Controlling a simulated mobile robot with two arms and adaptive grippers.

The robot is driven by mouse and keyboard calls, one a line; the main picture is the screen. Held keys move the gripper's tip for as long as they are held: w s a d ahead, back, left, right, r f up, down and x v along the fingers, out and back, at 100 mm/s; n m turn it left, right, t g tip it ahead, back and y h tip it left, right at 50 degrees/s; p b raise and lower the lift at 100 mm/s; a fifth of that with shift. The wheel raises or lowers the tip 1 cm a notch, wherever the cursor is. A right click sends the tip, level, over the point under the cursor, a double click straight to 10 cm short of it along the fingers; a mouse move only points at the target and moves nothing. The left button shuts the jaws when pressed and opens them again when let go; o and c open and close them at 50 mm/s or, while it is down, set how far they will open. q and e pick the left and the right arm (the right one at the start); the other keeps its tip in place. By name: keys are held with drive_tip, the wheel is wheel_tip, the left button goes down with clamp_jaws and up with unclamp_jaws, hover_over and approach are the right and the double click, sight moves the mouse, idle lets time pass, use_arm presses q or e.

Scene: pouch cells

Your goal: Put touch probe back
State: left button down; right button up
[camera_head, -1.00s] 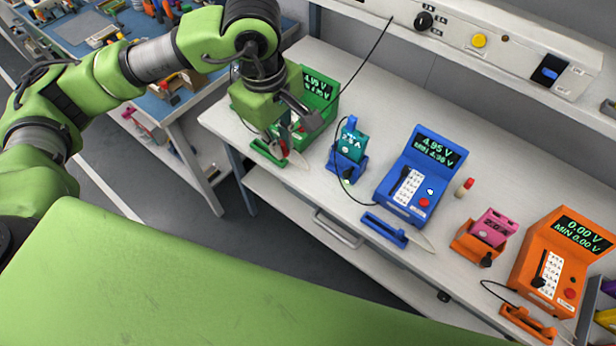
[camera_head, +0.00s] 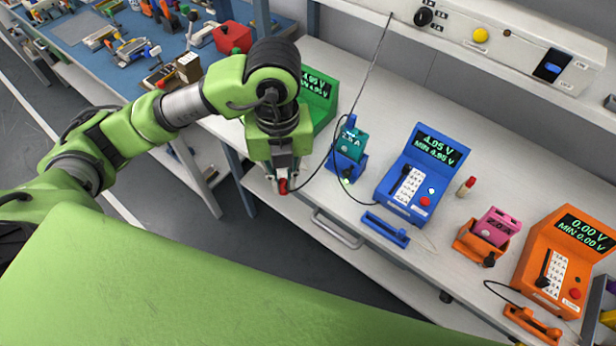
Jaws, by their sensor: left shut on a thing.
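My left gripper (camera_head: 283,180) points down at the front edge of the bench, in front of the green tester (camera_head: 320,97). It is shut on the touch probe, whose red part (camera_head: 283,187) shows between and below the fingers. A thin black cable runs from near the probe up toward the overhead panel. The gripper and wrist hide much of the green tester, and I cannot see its green holder. A blue holder (camera_head: 385,229) lies before the blue tester (camera_head: 424,175), and an orange holder (camera_head: 532,325) before the orange tester (camera_head: 563,262). My right gripper is out of view.
A teal cell (camera_head: 352,143) stands in a blue stand and a pink cell (camera_head: 495,226) in an orange stand. A small red-capped item (camera_head: 466,186) stands between the testers. A blue-topped bench (camera_head: 75,30) with tools is behind left.

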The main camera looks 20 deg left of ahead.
use_arm(q)
drive_tip(key=n, duration=0.3)
drive_tip(key=s+f+n, duration=0.1)
drive_tip(key=n, duration=0.1)
drive_tip(key=shift+d, duration=0.2)
drive_tip(key=shift+f+n, duration=0.1)
drive_tip(key=shift+n, duration=0.7)
drive_tip(key=w+f, duration=0.4)
drive_tip(key=w, duration=0.5)
drive_tip(key=p, duration=0.2)
hover_over(308, 178)
drive_tip(key=s, duration=0.1)
wheel_tip(308, 178, down, 5)
drive_tip(key=shift+r, duration=0.1)
drive_tip(key=shift+w+f, duration=0.4)
drive_tip(key=shift+f, duration=0.05)
wheel_tip(308, 178, down, 3)
drive_tip(key=shift+w+r+p, duration=0.1)
drive_tip(key=shift+p, duration=0.55)
drive_tip(key=shift+f, duration=0.25)
